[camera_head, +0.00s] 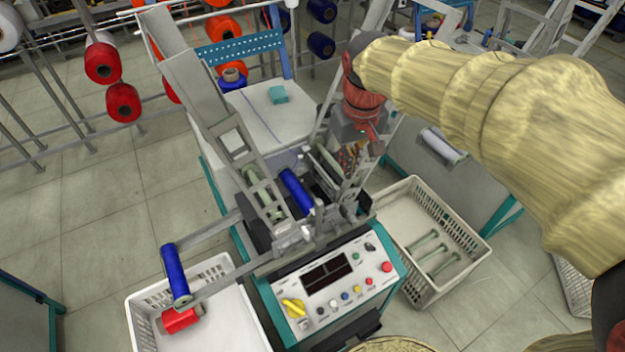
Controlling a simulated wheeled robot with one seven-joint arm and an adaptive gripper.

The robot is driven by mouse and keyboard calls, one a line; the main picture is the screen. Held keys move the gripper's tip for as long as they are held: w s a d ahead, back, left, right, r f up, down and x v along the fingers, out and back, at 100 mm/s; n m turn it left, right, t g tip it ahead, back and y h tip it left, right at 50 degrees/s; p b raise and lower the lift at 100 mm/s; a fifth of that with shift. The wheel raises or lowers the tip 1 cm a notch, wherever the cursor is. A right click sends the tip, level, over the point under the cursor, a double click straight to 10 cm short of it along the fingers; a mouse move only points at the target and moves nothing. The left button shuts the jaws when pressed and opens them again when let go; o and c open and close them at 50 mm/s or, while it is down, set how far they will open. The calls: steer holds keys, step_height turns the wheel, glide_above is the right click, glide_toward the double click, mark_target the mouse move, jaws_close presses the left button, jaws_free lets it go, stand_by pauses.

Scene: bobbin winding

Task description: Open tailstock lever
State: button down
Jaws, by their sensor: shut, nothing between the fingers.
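The winding machine (328,292) stands in the middle, with a control panel at its front. A blue bobbin (297,190) lies slantwise in the machine's upper part. A pale green empty bobbin (262,192) is to its left. Small grey metal parts stand around the right end of the spindle area; I cannot make out which is the tailstock lever. My gripper (352,152) is shut and empty, above and right of the blue bobbin, beside the machine's right upright frame. Its fingertips are small and partly lost against the machine, so I cannot tell whether they touch anything.
A white crate (480,238) with several empty bobbins stands at right. Another crate (240,330) at left front holds a red bobbin (181,320); a blue bobbin (174,275) sits above it on a rail. A slanted grey frame (207,98) rises left of my gripper.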

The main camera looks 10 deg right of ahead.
steer(key=w+a+f+n+g+p, duration=0.1)
steer(key=w+a+f+p, duration=0.3)
steer(key=w, duration=0.4)
steer(key=w+a+f+n+g+h+p, duration=0.1)
steer(key=w+a+f+g+p, duration=0.2)
steer(key=w+a+f+p, duration=0.2)
steer(key=w+f, duration=0.2)
steer(key=w, duration=0.2)
steer(key=shift+a+n, duration=0.15)
steer(key=shift+n, duration=0.15)
steer(key=shift+f, duration=0.15)
steer(key=x, duration=0.9)
steer(key=shift+s+f+b, duration=0.25)
steer(key=shift+b, duration=0.05)
steer(key=shift+s+d+f, duration=0.2)
steer(key=shift+s+d, duration=0.05)
steer(key=shift+s, duration=0.05)
steer(key=shift+s+d, duration=0.35)
steer(key=shift+s, duration=0.45)
steer(key=shift+s+d, duration=0.3)
steer(key=shift+s, duration=0.5)
steer(key=shift+s+r, duration=0.1)
